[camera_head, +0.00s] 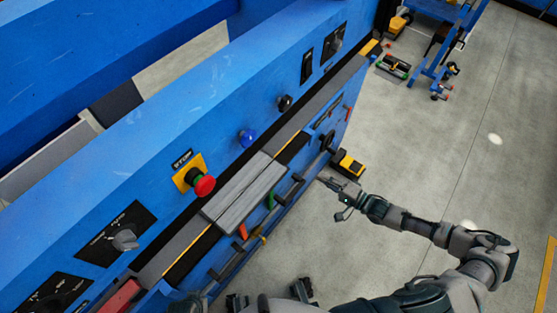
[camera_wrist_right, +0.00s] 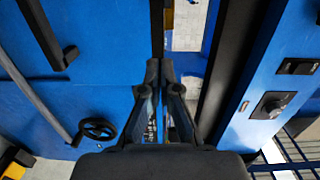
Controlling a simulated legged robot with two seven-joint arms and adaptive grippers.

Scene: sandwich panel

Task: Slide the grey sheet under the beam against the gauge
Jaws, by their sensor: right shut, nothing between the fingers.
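The grey sheet (camera_head: 243,195) lies flat on the narrow dark bed along the front of the blue machine, with its long side along the beam. The blue beam (camera_head: 215,135) runs above and behind it; I cannot tell whether the sheet's back edge is under it. I cannot make out the gauge. My right gripper (camera_head: 322,180) is shut and empty, to the right of the sheet and apart from it, beside the machine's front. Its fingertips (camera_wrist_right: 160,68) are close together in the wrist view.
A red stop button (camera_head: 204,186) and a blue knob (camera_head: 247,138) stick out from the beam. Handles and a black handwheel (camera_head: 327,141) line the machine's front; the handwheel also shows in the wrist view (camera_wrist_right: 97,131). Open floor (camera_head: 400,150) lies to the right.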

